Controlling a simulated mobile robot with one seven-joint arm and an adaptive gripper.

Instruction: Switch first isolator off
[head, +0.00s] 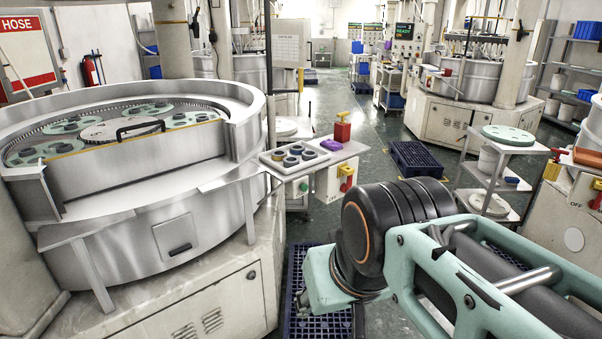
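A rotary isolator with a red handle on a yellow plate (346,178) is on the side of a white control box (331,184), right of the large steel lapping machine (150,235). The handle looks roughly upright, but its markings are too small to read. A second red and yellow isolator (597,198) is at the right edge, near an "OFF" label. A smaller one shows on the far machine (430,82). I cannot tell from the view which is first.
A tray of round parts (295,157) and a red container (342,130) are on top near the box. Dark blue pallets lie on the floor (418,160). A shelved trolley (490,178) stands to the right. The green aisle floor (345,98) beyond is clear.

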